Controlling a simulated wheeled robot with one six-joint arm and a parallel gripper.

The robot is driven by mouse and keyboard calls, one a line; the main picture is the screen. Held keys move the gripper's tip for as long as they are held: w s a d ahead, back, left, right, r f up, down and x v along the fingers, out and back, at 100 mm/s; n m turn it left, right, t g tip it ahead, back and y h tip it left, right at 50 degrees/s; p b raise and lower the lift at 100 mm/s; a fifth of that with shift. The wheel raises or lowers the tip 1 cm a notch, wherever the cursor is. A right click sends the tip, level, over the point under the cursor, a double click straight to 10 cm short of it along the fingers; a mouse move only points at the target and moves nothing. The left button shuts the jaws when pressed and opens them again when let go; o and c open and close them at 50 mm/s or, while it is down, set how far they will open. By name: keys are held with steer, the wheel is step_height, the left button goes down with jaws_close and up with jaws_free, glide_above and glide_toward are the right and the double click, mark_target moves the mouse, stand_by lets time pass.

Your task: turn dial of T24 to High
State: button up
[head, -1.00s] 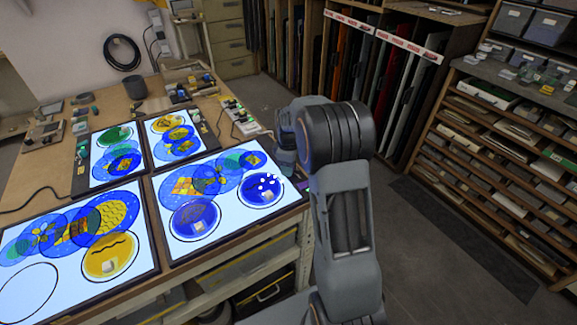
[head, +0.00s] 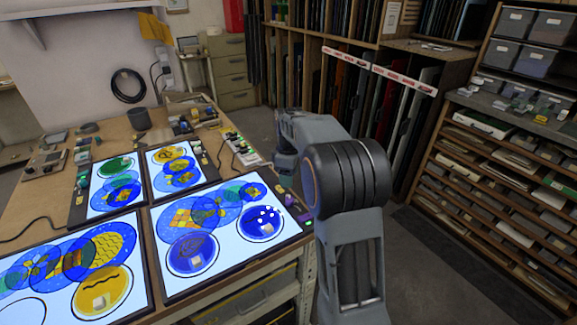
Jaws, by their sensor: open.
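Several lit light panels lie on the workbench (head: 60,205), with coloured glass discs on them. The nearest right panel (head: 220,262) has a dark control strip (head: 290,208) along its right edge, with small knobs on it. Other strips with small controls stand beside the two farther panels. I cannot read any label, so I cannot tell which one is T24 or how its dial is set. My gripper (head: 284,178) is at the right edge of the bench, near the near panel's control strip. It is open, mostly hidden behind my arm, and its fingertips are hard to make out.
A power strip (head: 238,148) lies on the bench's right side beyond my gripper. A dark cup (head: 139,118) and small tools stand at the back. Shelves (head: 500,165) fill the right side. The floor (head: 430,285) between bench and shelves is clear.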

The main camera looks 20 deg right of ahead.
steer(key=shift+r, duration=1.85)
